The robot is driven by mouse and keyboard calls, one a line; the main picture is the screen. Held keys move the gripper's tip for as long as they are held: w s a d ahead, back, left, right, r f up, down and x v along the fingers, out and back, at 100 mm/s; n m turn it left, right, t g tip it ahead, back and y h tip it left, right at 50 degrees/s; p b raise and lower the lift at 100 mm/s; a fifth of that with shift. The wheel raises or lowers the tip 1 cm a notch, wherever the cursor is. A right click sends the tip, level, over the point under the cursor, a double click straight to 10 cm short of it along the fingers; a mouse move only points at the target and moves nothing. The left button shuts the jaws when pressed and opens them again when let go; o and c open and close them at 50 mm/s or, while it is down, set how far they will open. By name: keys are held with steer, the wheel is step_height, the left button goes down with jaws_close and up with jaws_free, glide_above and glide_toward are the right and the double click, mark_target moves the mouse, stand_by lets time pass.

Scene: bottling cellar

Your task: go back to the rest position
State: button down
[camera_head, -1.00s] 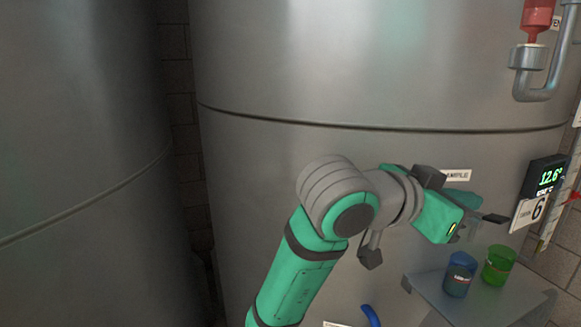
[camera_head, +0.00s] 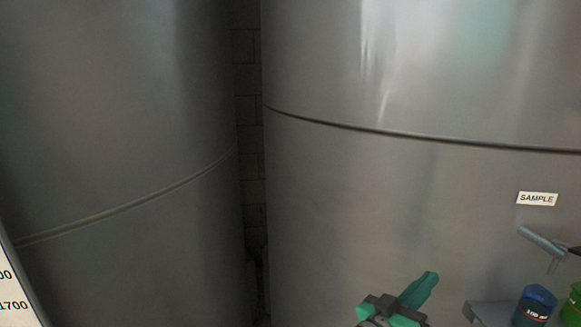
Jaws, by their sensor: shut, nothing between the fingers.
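My gripper (camera_head: 418,291) shows low in the picture, right of centre, as a green and dark grey shape cut off by the bottom edge. It is shut and empty. The rest of my arm is out of view.
A small shelf (camera_head: 483,311) at the bottom right bears a blue cup (camera_head: 535,306) and a green cup (camera_head: 574,303). Above them are a sample tap (camera_head: 542,240) and a SAMPLE label (camera_head: 537,199). A second tank (camera_head: 115,120) stands left; a numbered white board (camera_head: 14,285) is at lower left.

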steer(key=s+a+f+n+t+y, duration=0.2)
steer(key=s+a+f+n+y, duration=0.15)
steer(key=a+f, duration=0.4)
steer(key=s+a+f+n+t+y, duration=0.15)
steer(key=s+a+f+y, duration=0.3)
steer(key=f, duration=0.65)
steer(key=s+a+f+n+t+y, duration=0.25)
steer(key=a+f, duration=0.35)
steer(key=f, duration=0.3)
steer(key=s+a+f+y, duration=0.1)
steer(key=s+a, duration=0.2)
steer(key=s, duration=0.6)
steer(key=s+a+f+m+g+y, duration=0.1)
steer(key=s+a+y, duration=0.1)
steer(key=s, duration=0.6)
steer(key=s+a+f+g+y, duration=0.1)
steer(key=s+a+f+y, duration=0.1)
steer(key=s+a, duration=0.3)
steer(key=shift+s+m, duration=0.35)
steer(key=shift+s, duration=1.95)
